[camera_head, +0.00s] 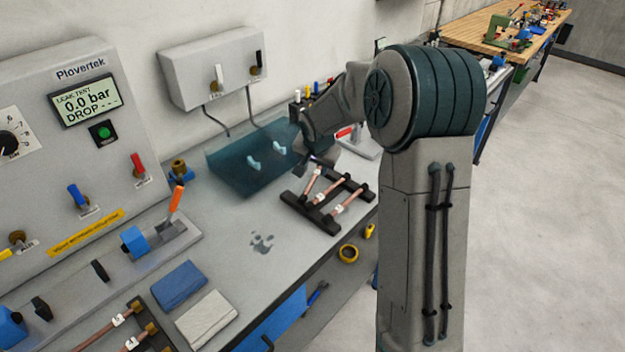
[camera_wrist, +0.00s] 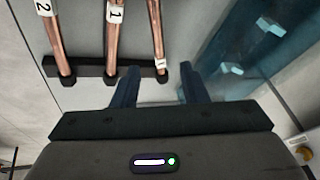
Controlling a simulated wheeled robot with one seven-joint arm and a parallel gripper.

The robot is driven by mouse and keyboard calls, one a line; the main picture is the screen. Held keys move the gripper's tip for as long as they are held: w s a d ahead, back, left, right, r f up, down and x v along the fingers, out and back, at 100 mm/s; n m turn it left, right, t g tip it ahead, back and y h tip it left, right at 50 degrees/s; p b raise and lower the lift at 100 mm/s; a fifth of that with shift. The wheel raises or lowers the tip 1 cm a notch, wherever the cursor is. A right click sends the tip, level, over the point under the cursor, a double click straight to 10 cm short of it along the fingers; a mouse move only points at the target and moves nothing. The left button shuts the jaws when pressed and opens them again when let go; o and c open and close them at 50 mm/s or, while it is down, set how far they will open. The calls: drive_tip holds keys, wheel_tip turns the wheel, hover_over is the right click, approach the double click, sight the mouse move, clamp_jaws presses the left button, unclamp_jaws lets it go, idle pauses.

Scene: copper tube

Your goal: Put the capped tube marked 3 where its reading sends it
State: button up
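Several copper tubes lie on a black rack (camera_head: 325,222); its bar (camera_wrist: 90,68) also shows in the wrist view. There I see a tube marked 2 (camera_wrist: 57,45), a tube marked 1 (camera_wrist: 112,38) and a third tube (camera_wrist: 156,35), whose white tag is too edge-on to read. My gripper (camera_wrist: 159,68) is open, its fingertips on either side of the third tube's near end; I cannot tell if they touch it. The leak tester's display (camera_head: 87,101) reads 0.0 bar, DROP with dashes. No figure 3 is clearly legible.
More tagged tubes (camera_head: 95,335) lie at the lower left, beside a blue pad (camera_head: 178,285) and a pale pad (camera_head: 207,318). An orange-handled clamp (camera_head: 175,200) stands left.

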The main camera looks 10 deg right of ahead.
sight(315, 176)
drive_tip(key=shift+p+x, duration=0.95)
drive_tip(key=shift+x, duration=2.3)
drive_tip(key=shift+w+d, duration=0.15)
clamp_jaws()
